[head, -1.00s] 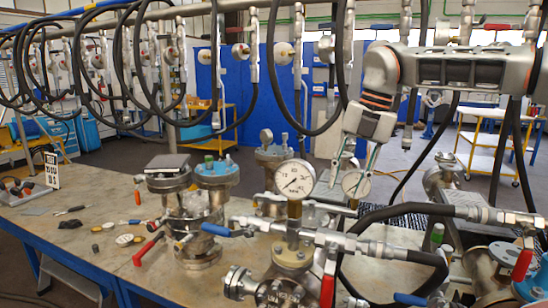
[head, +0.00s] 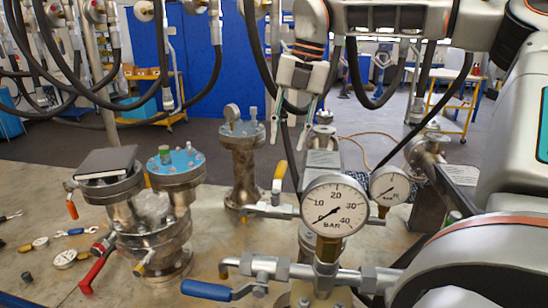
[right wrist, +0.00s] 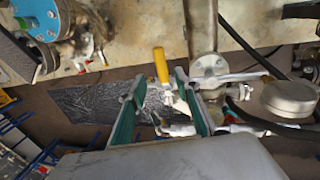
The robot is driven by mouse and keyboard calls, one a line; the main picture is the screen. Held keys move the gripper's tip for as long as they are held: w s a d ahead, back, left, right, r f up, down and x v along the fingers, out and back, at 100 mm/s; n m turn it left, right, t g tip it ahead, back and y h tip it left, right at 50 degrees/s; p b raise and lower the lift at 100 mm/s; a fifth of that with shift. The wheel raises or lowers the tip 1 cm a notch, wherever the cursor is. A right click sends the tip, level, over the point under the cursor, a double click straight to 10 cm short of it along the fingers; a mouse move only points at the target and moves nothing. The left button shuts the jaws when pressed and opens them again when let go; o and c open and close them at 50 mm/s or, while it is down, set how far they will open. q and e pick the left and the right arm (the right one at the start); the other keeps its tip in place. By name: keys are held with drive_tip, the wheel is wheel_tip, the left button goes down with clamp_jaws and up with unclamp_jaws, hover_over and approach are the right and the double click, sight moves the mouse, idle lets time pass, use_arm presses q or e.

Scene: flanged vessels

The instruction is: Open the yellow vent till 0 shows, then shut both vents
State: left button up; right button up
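The yellow vent handle (head: 280,172) stands upright on a small valve behind the large gauge. It also shows in the right wrist view (right wrist: 160,65), just beyond and between my finger lines. My right gripper (head: 289,142) is open and points down over it, fingers apart with nothing between them. In the right wrist view the gripper (right wrist: 158,82) also shows open. The large gauge (head: 333,212) reads in BAR, its needle pointing lower left, near the low end. A smaller gauge (head: 390,186) sits behind it, its reading too small to tell. A blue-handled valve (head: 207,289) is in front. My left gripper is not visible.
A steel vessel with blue flange (head: 176,165) and a red lever (head: 97,268) stands left. Black hoses hang nearby. Loose small parts lie on the bench (head: 35,205) at left.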

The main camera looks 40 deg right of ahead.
sight(282, 166)
drive_tip(key=shift+w+a+f, duration=0.15)
drive_tip(key=shift+f, duration=1.05)
drive_tip(key=shift+w+a+f, duration=0.1)
drive_tip(key=shift+a+f, duration=0.05)
drive_tip(key=shift+f, duration=1)
drive_tip(key=shift+w+a+f, duration=0.15)
drive_tip(key=shift+f, duration=1.05)
clamp_jaws()
